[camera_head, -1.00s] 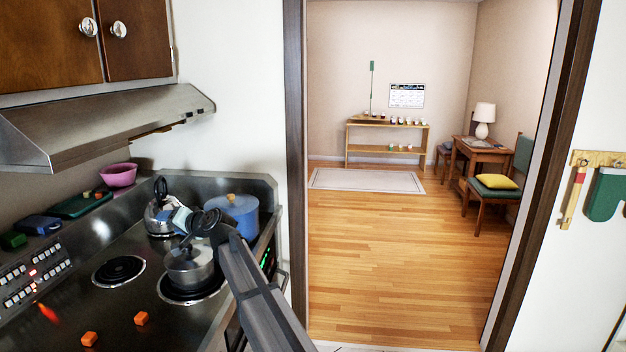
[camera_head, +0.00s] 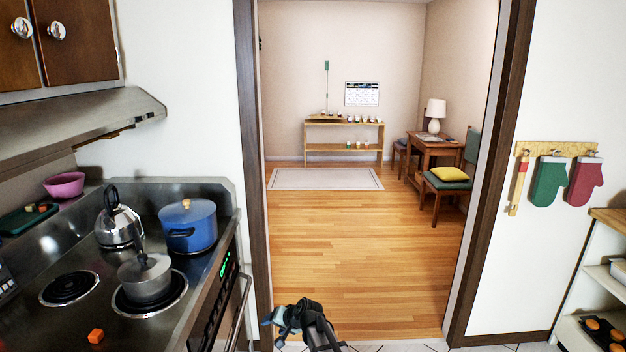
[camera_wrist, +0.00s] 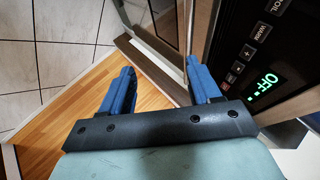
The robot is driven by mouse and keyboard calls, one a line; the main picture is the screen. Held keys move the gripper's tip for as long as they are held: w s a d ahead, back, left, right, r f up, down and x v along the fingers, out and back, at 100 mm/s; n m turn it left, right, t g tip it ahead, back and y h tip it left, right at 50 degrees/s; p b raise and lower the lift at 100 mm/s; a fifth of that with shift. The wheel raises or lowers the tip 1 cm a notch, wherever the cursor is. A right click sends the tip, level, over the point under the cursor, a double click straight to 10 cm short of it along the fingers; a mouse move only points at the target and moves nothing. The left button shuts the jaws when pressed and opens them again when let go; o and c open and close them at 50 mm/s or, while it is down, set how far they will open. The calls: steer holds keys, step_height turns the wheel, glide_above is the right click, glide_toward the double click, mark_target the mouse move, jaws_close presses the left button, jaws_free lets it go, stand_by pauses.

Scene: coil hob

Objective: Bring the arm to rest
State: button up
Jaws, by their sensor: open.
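My gripper (camera_wrist: 158,92) is open and empty in the wrist view, its two blue fingers apart with floor and the stove's lower front between and beyond them. In the head view my gripper (camera_head: 277,326) is low at the bottom, just right of the stove front and before the doorway. It holds nothing and appears clear of the hob (camera_head: 75,262).
A grey pot (camera_head: 145,280) sits on the front-right coil, with a kettle (camera_head: 118,222) and blue pot (camera_head: 188,228) behind. An orange cube (camera_head: 96,336) lies on the hob. The oven handle (camera_head: 238,310) juts near my arm. The doorway floor (camera_head: 350,250) is clear.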

steer(key=s+d+f+g+h, duration=0.4)
steer(key=s+d+f+g, duration=0.1)
steer(key=s+d+f, duration=1.65)
steer(key=s+d+f+g+h, duration=0.1)
steer(key=s+d+f+g, duration=0.1)
steer(key=s, duration=0.9)
steer(key=s+d+f+n+g+h, duration=0.1)
steer(key=s+d+f+g, duration=0.1)
steer(key=s, duration=0.9)
steer(key=s+d+f+g+h, duration=0.1)
steer(key=s+d+f+g, duration=0.2)
steer(key=s, duration=0.9)
steer(key=shift+d+f+n, duration=0.25)
steer(key=shift+d+n, duration=0.05)
steer(key=shift+d, duration=0.15)
steer(key=shift+s, duration=0.1)
